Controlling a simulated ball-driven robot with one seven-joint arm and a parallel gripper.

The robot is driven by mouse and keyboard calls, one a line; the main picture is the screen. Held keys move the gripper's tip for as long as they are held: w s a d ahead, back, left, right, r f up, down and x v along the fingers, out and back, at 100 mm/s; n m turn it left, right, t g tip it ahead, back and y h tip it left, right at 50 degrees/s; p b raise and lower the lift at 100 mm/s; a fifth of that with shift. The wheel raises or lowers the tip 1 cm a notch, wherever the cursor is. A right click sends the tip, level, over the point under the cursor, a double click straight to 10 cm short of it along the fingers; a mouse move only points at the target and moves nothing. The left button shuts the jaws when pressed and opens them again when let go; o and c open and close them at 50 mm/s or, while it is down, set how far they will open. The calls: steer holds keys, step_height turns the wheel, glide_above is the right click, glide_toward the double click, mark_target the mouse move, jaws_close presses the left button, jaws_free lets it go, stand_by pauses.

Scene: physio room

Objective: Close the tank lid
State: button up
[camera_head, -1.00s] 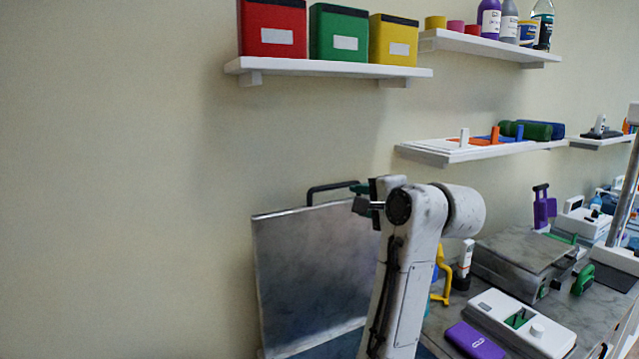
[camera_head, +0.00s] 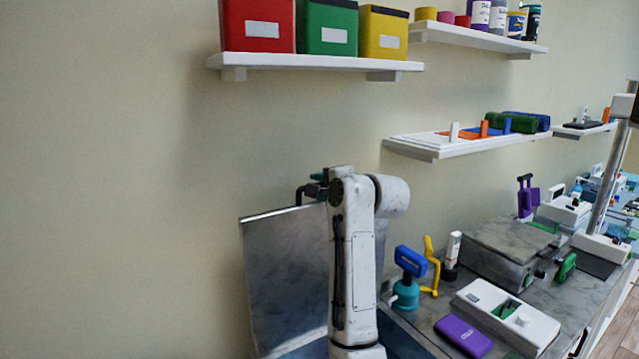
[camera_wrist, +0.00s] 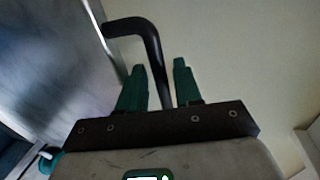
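The tank lid (camera_head: 285,270) is a large grey metal panel standing raised near the wall, left of my arm. Its black bar handle is mostly hidden behind my gripper (camera_head: 312,190) in the head view. In the wrist view the lid (camera_wrist: 50,60) fills the left side, and the bent black handle (camera_wrist: 149,38) reaches from its edge. My gripper (camera_wrist: 158,82) has its green fingers apart, with one leg of the handle running between them. Contact with the fingers cannot be made out. Part of the blue tank (camera_head: 395,340) shows low behind my arm.
Right of my arm is a worktop with a teal and blue pump bottle (camera_head: 407,280), yellow clamp (camera_head: 431,265), purple case (camera_head: 463,336) and white device (camera_head: 507,315). Shelves with boxes (camera_head: 315,62) hang above. The wall at left is clear.

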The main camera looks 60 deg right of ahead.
steer(key=shift+w+d+f, duration=0.1)
steer(key=shift+w, duration=0.15)
steer(key=shift+c, duration=0.5)
jaws_close()
